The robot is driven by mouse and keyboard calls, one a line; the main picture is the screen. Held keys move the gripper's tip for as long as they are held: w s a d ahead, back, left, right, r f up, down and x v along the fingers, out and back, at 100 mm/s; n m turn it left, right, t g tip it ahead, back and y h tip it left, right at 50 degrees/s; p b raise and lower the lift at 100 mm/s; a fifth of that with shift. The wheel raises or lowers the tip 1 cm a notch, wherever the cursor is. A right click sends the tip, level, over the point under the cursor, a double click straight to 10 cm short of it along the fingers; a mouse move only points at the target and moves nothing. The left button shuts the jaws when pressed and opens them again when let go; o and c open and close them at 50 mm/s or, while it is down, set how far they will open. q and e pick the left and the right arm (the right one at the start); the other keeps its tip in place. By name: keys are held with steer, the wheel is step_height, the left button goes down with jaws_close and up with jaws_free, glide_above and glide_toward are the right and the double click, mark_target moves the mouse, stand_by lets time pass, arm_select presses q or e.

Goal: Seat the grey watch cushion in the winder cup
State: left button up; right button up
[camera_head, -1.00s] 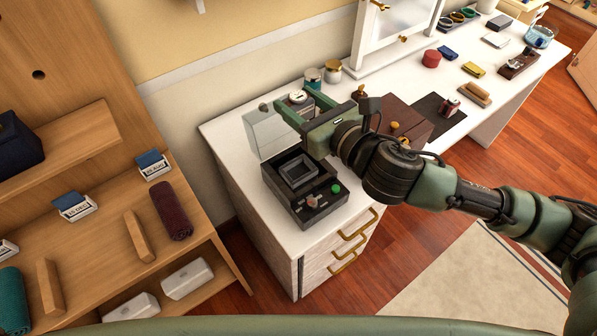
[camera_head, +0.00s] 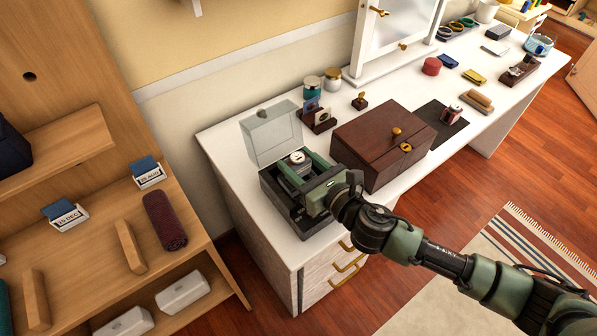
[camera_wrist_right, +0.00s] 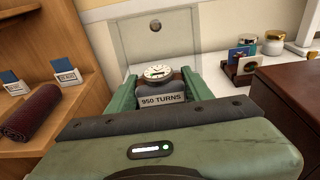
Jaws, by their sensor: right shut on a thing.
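The watch winder (camera_head: 270,186) is a black box on the white dresser top, with its clear lid (camera_head: 270,135) standing open at the back. My right gripper (camera_head: 294,166) is over the winder box, shut on the grey watch cushion (camera_wrist_right: 154,88). The cushion carries a watch with a pale round face (camera_wrist_right: 157,72), and a label reading "950 TURNS" shows just in front of it in the wrist view. The cup is hidden under the gripper and cushion; I cannot tell whether the cushion touches it. My left gripper is not in view.
A dark wooden box (camera_head: 372,143) stands close to the right of my gripper. A card holder (camera_head: 319,121) and two jars (camera_head: 332,78) are behind. Wooden shelves (camera_head: 95,215) with a rolled maroon cloth (camera_head: 165,221) are at left. The dresser's far end holds small accessories.

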mark_target(303, 176)
steer(key=shift+f+b, duration=0.4)
steer(key=shift+f, duration=1.2)
steer(key=shift+f, duration=0.2)
steer(key=o, duration=1.4)
steer(key=shift+r, duration=0.1)
steer(key=shift+r, duration=0.25)
steer(key=b+v, duration=0.1)
steer(key=v, duration=0.9)
steer(key=shift+s+d+f, duration=0.15)
steer(key=shift+s+d, duration=0.15)
steer(key=shift+s+d+r, duration=0.25)
steer(key=shift+s+d, duration=0.1)
steer(key=shift+s, duration=0.15)
